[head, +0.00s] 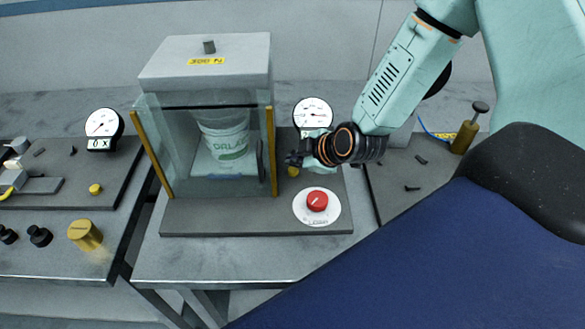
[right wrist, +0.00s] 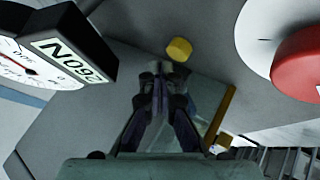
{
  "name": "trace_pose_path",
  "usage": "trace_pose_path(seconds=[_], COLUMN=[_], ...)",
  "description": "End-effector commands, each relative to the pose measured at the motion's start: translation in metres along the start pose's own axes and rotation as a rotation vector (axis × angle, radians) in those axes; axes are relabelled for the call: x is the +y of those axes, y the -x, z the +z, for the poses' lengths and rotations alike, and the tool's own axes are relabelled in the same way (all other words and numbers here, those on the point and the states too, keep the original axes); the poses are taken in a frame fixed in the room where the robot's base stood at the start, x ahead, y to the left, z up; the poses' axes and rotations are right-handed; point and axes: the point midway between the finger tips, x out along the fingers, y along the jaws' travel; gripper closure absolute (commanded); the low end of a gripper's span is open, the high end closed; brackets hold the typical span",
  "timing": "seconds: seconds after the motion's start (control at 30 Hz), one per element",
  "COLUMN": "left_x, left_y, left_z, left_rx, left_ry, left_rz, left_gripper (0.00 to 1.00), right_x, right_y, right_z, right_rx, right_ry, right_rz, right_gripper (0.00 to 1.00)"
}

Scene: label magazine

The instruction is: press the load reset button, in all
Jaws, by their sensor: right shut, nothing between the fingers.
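A small yellow button (head: 293,171) sits on the dark plate beside the glass-walled box, just below my right gripper (head: 296,159) in the head view. In the right wrist view the yellow button (right wrist: 179,50) lies just beyond my shut, empty fingertips (right wrist: 160,72); whether they touch it I cannot tell. A red knob (head: 317,200) on a white disc stands nearer the front edge, and it also shows in the right wrist view (right wrist: 300,65). A round dial gauge (head: 313,112) stands behind my gripper; its display reads 260N in the right wrist view (right wrist: 72,55). My left gripper is out of sight.
The glass-walled box (head: 205,60) with a white bucket (head: 225,140) inside stands left of my gripper. Another station with a gauge (head: 104,124) and a yellow knob (head: 85,235) is at far left. A brass-coloured plunger (head: 465,137) stands at right.

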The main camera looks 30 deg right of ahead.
Motion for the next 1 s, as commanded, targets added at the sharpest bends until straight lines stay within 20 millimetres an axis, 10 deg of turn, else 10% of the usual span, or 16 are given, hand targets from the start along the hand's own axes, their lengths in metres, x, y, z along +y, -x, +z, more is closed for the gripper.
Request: trace_pose_path(seconds=[1.0], left_x=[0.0], left_y=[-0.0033], left_z=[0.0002], left_rx=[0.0], left_ry=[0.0], left_rz=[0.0], left_gripper=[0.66], right_x=[-0.0043], right_y=[-0.0063], right_z=[0.0043], right_rx=[0.0], right_ry=[0.0], right_rz=[0.0], right_gripper=[1.0])
